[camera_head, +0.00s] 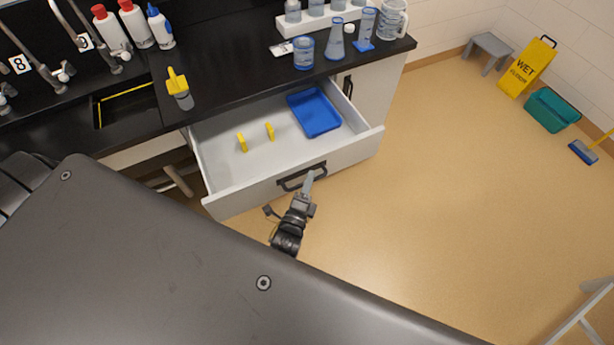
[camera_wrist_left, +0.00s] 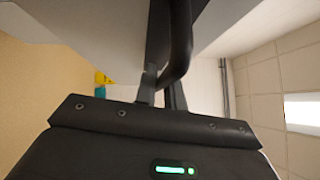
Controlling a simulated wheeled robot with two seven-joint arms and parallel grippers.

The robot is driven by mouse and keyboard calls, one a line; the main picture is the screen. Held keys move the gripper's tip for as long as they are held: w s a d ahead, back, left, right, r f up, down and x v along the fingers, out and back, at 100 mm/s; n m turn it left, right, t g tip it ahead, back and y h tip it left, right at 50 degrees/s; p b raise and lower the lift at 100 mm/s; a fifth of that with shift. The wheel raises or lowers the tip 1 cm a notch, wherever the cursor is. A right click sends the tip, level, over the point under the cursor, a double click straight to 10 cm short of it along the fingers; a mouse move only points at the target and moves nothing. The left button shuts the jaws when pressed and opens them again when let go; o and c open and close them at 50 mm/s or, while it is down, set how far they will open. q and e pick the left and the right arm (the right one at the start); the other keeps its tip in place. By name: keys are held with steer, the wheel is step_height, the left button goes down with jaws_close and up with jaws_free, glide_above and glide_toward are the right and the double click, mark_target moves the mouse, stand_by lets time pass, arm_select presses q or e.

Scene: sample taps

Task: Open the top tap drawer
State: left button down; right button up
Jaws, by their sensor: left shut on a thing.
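The top drawer (camera_head: 225,200) under the black counter is pulled well out. It is white, with a dark bar handle (camera_head: 301,177) on its front. Inside lie a blue tray (camera_head: 314,111) and two small yellow things (camera_head: 256,137). My left gripper (camera_head: 309,183) is at the handle. In the left wrist view its fingers (camera_wrist_left: 160,88) are shut on the dark handle bar (camera_wrist_left: 181,40). My right gripper is not in view.
Taps (camera_head: 62,72), bottles (camera_head: 135,25) and blue-tinted glassware (camera_head: 336,42) stand on the counter (camera_head: 235,75). A yellow wet-floor sign (camera_head: 528,67), a teal tub (camera_head: 551,110) and a grey stool (camera_head: 488,47) are at the back right. The floor right of the drawer is clear.

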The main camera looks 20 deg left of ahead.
arm_select(q)
steer(key=c, duration=1.5)
jaws_free()
steer(key=s+b, duration=0.1)
steer(key=s, duration=0.2)
steer(key=s+f, duration=0.1)
steer(key=s, duration=0.3)
steer(key=s+d+b, duration=0.1)
steer(key=s, duration=0.2)
steer(key=shift+s+f+b, duration=0.25)
steer(key=shift+s+b, duration=0.05)
steer(key=shift+s, duration=0.05)
